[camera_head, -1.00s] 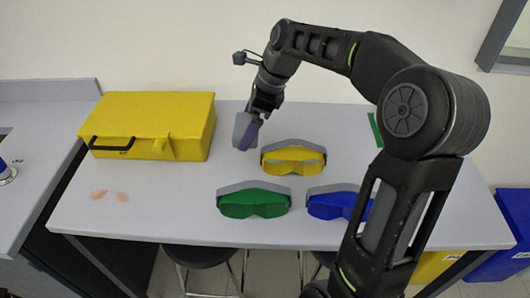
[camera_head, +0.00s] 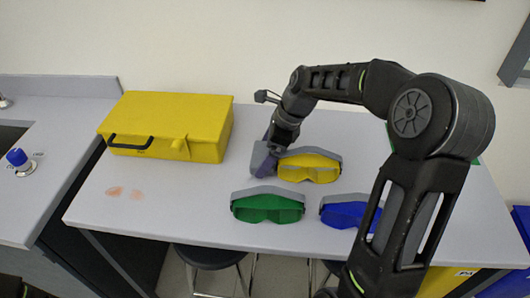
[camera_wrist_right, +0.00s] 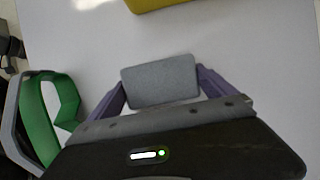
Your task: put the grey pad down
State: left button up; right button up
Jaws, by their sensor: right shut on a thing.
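My right gripper (camera_head: 268,160) is low over the table, just left of the yellow goggles (camera_head: 309,168). It is shut on the grey pad (camera_head: 261,159). In the right wrist view the grey pad (camera_wrist_right: 160,82) is a flat grey rectangle between the two purple fingers (camera_wrist_right: 162,88). The pad is close to the tabletop (camera_head: 170,200); I cannot tell whether it touches it. My left gripper is not in view.
A yellow case (camera_head: 168,124) stands at the back left. Green goggles (camera_head: 267,208) and blue goggles (camera_head: 345,214) lie toward the front. Two reddish marks (camera_head: 114,191) are at the left. The tabletop between the case and the green goggles is clear.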

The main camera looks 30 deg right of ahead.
jog(key=o, duration=1.1)
jog(key=shift+f, duration=0.1)
jog(key=v, duration=1.2)
jog(key=shift+w, duration=0.1)
jog(key=b+x, duration=0.1)
jog(key=x, duration=0.2)
